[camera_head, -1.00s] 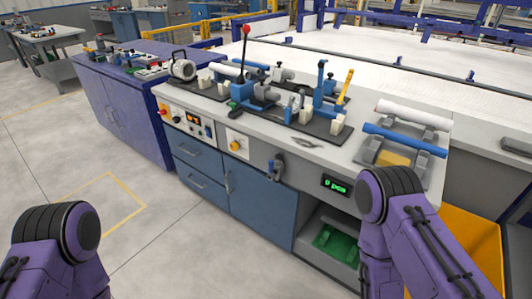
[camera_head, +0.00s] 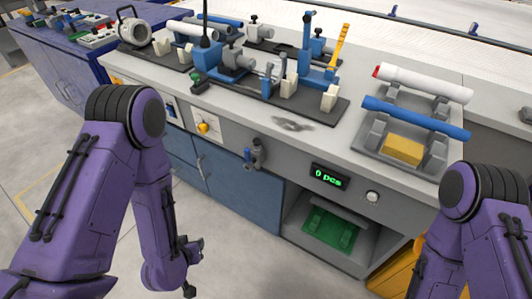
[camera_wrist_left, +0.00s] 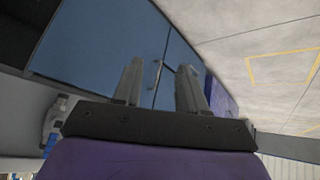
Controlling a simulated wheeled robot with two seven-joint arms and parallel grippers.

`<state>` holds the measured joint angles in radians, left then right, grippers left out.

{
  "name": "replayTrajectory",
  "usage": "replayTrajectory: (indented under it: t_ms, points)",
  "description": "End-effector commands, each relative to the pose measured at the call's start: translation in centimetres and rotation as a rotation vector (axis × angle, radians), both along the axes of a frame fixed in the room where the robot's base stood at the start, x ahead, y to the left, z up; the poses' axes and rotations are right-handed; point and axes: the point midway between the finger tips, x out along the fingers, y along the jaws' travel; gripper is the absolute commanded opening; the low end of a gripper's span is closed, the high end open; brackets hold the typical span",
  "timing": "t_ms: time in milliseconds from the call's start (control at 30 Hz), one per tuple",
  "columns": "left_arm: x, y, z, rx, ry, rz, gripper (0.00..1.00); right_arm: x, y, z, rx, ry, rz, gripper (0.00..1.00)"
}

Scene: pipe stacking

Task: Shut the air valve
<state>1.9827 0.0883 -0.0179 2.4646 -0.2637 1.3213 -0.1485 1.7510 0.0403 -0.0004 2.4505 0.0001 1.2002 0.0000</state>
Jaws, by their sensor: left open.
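The air valve (camera_head: 255,153) is a small grey fitting with a blue handle on the workbench's front panel, left of the green counter display. Its handle appears to point downward, but is too small to judge exactly. In the left wrist view the valve (camera_wrist_left: 53,125) shows at the left edge, beside the gripper's base. My left gripper (camera_head: 195,267) is low in front of the blue cabinet, below and left of the valve and apart from it. In the left wrist view its two fingers (camera_wrist_left: 160,66) are spread and empty. My right arm is at the right; its gripper is out of view.
The workbench has blue cabinet doors (camera_head: 235,190), a yellow knob (camera_head: 203,127) and a "0 pcs" display (camera_head: 329,177). An open bay holds a green tray (camera_head: 330,227). Clamps and pipes stand on top, with a blue pipe (camera_head: 415,117) at right. The floor in front is clear.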

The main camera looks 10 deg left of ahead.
Motion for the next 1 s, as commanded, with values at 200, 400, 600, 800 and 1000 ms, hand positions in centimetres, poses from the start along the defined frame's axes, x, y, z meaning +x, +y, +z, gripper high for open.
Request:
replayTrajectory:
  t_ms: [200, 400, 600, 800, 1000]
  points:
    - [14.3, -5.1, 7.0, 0.035, -0.651, -0.428, 0.41, -0.1, 0.0, -11.8, 0.001, 0.002, 0.001, 0.0]
    - [16.2, -7.6, 14.1, 0.097, -0.942, -0.603, 0.41, -0.1, 0.0, -14.0, 0.0, 0.001, 0.001, 0.0]
    - [19.0, -8.8, 15.1, 0.101, -0.959, -0.615, 0.41, 0.0, 0.0, -13.3, 0.0, 0.0, 0.0, 0.0]
    - [23.2, -10.2, 15.0, 0.102, -0.956, -0.613, 0.41, 0.0, 0.0, -13.3, 0.0, 0.0, 0.0, 0.0]
    - [25.6, -11.0, 14.9, 0.102, -0.955, -0.611, 0.41, 0.0, 0.0, -13.3, 0.001, 0.001, 0.0, 0.0]
